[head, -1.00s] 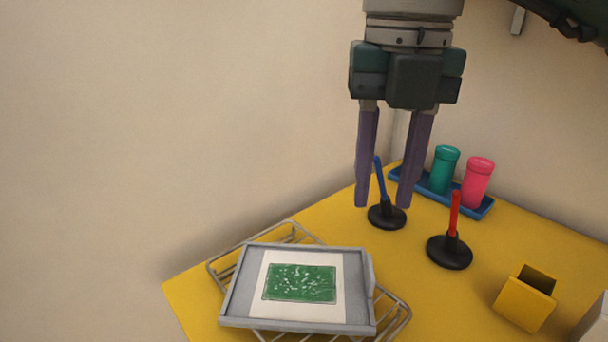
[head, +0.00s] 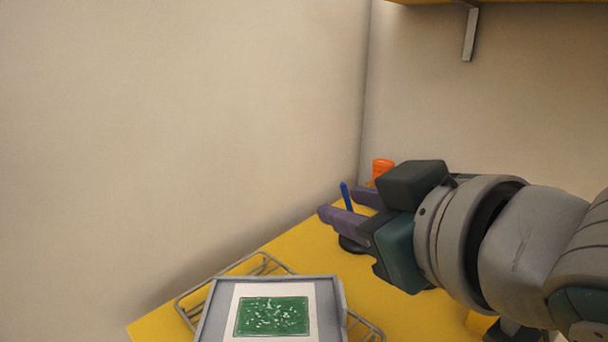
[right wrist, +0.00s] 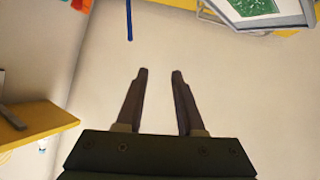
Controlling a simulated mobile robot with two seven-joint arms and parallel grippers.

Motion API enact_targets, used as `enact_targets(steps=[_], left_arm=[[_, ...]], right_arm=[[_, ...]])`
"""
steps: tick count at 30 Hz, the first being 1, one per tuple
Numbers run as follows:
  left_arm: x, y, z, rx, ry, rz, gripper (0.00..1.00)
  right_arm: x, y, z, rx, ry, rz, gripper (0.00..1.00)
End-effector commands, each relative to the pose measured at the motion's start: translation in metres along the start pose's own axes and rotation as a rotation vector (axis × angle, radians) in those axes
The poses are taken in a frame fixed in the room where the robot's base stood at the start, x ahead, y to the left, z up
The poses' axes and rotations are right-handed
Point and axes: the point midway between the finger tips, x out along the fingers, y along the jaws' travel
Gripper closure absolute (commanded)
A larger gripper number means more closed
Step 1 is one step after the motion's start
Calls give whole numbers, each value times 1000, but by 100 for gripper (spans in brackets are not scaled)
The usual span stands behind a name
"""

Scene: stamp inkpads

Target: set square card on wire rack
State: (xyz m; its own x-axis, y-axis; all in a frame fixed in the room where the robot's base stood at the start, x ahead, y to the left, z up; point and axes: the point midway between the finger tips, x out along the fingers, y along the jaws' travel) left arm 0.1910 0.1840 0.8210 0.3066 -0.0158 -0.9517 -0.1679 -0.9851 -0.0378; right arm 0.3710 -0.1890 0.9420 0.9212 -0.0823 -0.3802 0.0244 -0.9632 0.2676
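The square card (head: 322,315) is white with a speckled green print. It lies flat in a shallow grey tray (head: 206,313), which rests on the wire rack (head: 262,264) at the bottom of the head view. The card also shows at the upper right edge of the right wrist view (right wrist: 254,6). My right gripper (head: 338,202) comes in from the right, its purple fingers pointing left, above and right of the tray. In the right wrist view the fingers (right wrist: 160,72) are apart with nothing between them. My left gripper is not in view.
A blue-handled stamp (head: 346,197) stands behind my right fingers, partly hidden. An orange container (head: 382,169) shows behind my gripper. Walls close off the back of the yellow table (head: 310,237), and a shelf (head: 545,3) is at upper right. My arm hides the table's right side.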

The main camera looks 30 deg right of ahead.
Motion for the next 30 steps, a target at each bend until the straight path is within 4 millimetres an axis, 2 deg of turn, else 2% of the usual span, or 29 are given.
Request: enact_targets(steps=[1, 3, 6, 9, 12, 22, 26, 30], left_arm=[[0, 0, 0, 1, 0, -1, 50], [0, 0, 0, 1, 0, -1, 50], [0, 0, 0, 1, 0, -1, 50], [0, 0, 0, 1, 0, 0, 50], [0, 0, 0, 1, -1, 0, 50], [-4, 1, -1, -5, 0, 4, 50], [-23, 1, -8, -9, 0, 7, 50], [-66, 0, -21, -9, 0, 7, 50]], right_arm=[[-14, -5, 44, 31, -177, -29, 63], [-40, -15, 96, 52, -404, -89, 63], [-80, -29, 144, 61, -639, -180, 63], [-109, -38, 167, 60, -773, -246, 63], [-121, -42, 176, 58, -826, -277, 63], [-123, -41, 173, 57, -830, -278, 63], [-131, -36, 154, 57, -830, -278, 63], [-148, -24, 115, 57, -830, -277, 63]])
